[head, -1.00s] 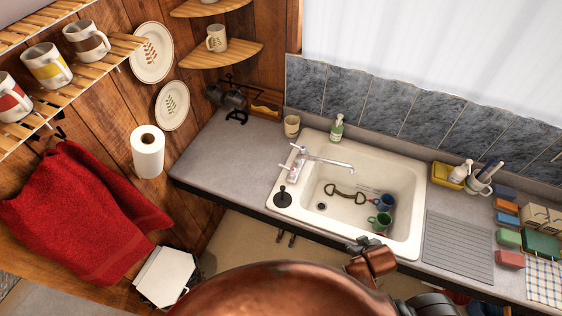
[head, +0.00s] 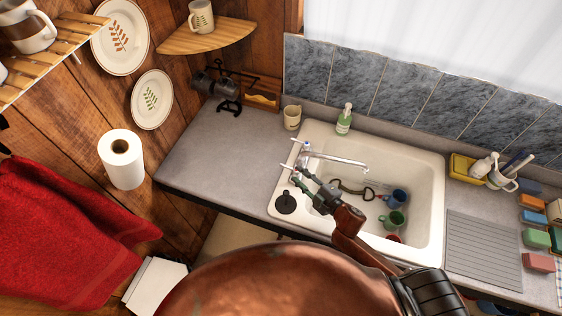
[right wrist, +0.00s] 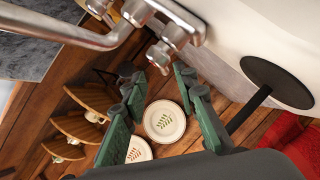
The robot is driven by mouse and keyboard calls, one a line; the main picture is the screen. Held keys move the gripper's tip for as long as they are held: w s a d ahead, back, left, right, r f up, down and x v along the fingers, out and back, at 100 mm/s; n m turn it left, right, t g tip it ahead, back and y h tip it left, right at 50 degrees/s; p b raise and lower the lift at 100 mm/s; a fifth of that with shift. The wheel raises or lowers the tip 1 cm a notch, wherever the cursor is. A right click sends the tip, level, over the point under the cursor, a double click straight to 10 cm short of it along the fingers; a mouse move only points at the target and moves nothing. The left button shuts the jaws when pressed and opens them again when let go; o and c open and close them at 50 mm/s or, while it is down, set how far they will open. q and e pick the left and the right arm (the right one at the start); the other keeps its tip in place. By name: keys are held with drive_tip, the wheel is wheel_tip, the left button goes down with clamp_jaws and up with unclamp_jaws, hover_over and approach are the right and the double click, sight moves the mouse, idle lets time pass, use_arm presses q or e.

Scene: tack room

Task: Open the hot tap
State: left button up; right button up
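The chrome tap (head: 335,160) stands on the left rim of the white sink (head: 432,215), its spout reaching right over the basin. In the right wrist view the tap (right wrist: 60,27) fills the upper left, with stubby metal handles (right wrist: 175,36) close above my fingertips. My left gripper is not in view.
A black round stopper (head: 286,202) with a stem is on the sink's left rim, near my right gripper. A blue mug (head: 397,197) and a green mug (head: 395,219) are in the basin. A soap bottle (head: 344,120) and beige cup (head: 292,117) stand behind. The left counter (head: 220,155) is mostly clear.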

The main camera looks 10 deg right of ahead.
sight(285, 166)
drive_tip(key=shift+a+n, duration=0.3)
drive_tip(key=shift+a, duration=0.05)
drive_tip(key=shift+y, duration=0.3)
drive_tip(key=p+x, duration=0.1)
drive_tip(key=x, duration=0.5)
drive_tip(key=shift+w+a+r, duration=0.1)
drive_tip(key=shift+w+a, duration=0.1)
drive_tip(key=shift+a, duration=0.05)
drive_tip(key=shift+w+a, duration=0.25)
drive_tip(key=shift+w, duration=0.25)
drive_tip(key=shift+w+f, duration=0.1)
drive_tip(key=shift+f, duration=0.15)
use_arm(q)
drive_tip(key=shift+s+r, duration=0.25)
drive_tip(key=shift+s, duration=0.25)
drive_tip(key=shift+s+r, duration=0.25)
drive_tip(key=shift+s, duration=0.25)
use_arm(e)
clamp_jaws()
